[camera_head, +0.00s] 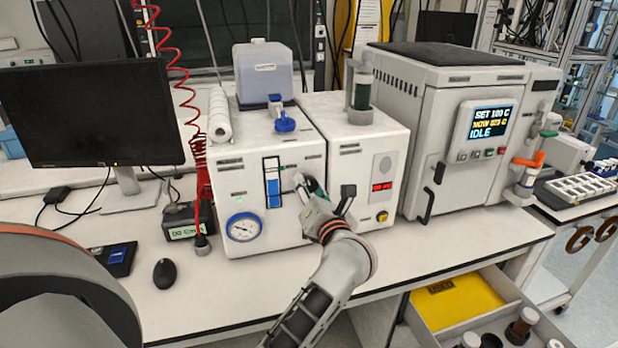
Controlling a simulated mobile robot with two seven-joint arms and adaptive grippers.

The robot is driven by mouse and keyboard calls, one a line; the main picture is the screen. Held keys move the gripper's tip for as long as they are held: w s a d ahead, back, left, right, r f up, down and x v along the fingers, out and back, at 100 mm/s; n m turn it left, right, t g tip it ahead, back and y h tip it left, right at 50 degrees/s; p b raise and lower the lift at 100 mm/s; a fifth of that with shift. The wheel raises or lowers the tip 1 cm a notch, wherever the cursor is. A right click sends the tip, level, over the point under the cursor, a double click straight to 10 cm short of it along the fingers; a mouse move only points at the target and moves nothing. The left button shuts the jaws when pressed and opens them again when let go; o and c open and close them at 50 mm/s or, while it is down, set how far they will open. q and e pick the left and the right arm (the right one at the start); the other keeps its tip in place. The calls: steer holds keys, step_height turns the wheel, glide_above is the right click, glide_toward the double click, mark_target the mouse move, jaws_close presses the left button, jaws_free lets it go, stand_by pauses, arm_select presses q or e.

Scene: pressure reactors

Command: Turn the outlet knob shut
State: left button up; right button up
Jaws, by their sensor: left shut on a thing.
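My left gripper (309,186) reaches up to the front of the white gauge unit (288,228). Its fingertips are at the panel, just right of the blue level tube (273,183). It is shut on a small pale knob (297,177) there, which the fingers mostly hide. How far the knob is turned cannot be told, and its label is not readable. A round blue-rimmed gauge (243,227) is lower left on the same front. My right gripper is not in view.
A dark part (348,191) shows close right of the gripper, before the unit with the red display (382,187). A large oven (455,130) stands right. A monitor (90,115) and mouse (164,273) are left. An open drawer (455,305) juts out below right.

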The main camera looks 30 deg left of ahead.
arm_select(q)
steer(key=shift+m, duration=1)
steer(key=o, duration=1.1)
steer(key=v, duration=0.7)
steer(key=shift+s+d, duration=0.15)
steer(key=shift+s, duration=0.05)
